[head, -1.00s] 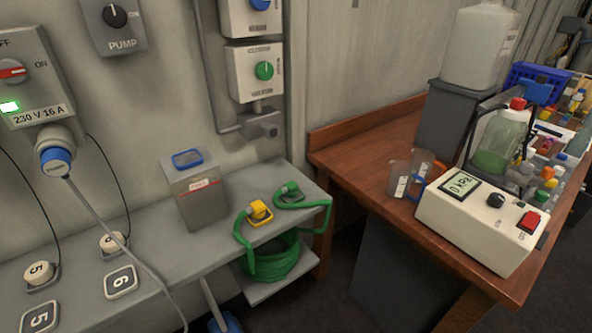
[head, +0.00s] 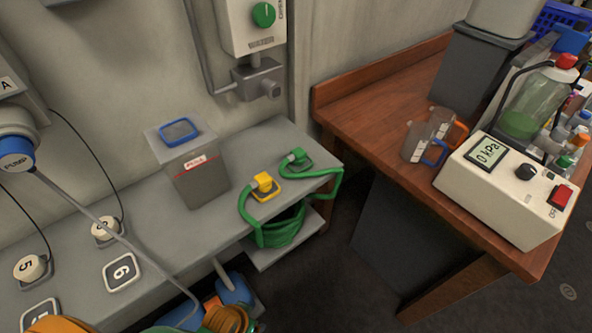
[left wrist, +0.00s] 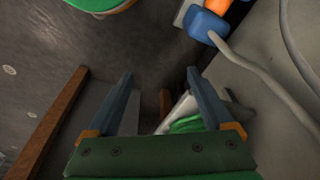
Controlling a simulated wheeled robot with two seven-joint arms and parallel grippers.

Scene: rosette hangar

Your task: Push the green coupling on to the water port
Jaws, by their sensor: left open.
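The green coupling (head: 297,158) sits on a dark square holder at the far right end of the grey bench, with a green hose running from it. A grey pipe fitting (head: 268,88) on the wall, below a box with a green knob (head: 264,15), seems to be the water port; no label there is readable. My left gripper (left wrist: 163,100) is open in the left wrist view, with nothing between its fingers. Green hose (left wrist: 187,124) shows beyond it. My right gripper is not in view.
The wooden table (head: 385,96) at right carries a white meter (head: 500,200) and jugs. Dark floor lies between.

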